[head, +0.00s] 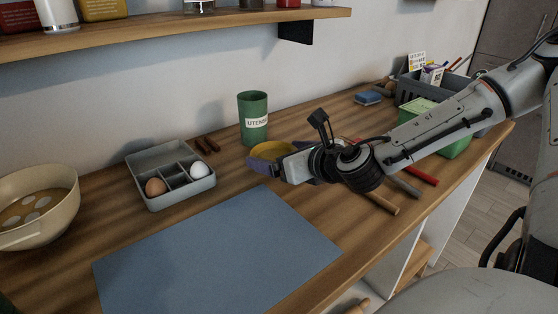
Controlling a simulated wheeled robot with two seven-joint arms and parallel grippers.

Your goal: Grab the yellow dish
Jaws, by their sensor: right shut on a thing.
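The yellow dish (272,148) lies behind the middle of the wooden counter, in front of the green utensil cup. My right gripper (262,163) reaches it from the right and is shut on its near rim. The gripper and wrist hide the dish's near and right parts. I cannot tell whether the dish touches the counter. My left gripper is not in the head view.
A blue mat (215,255) lies in front. A grey divided tray (170,178) with eggs and a beige pot (38,205) stand left. The green cup (253,118) is close behind the dish. A green bin (452,146) and grey crate (408,90) stand right. A shelf (150,33) overhangs.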

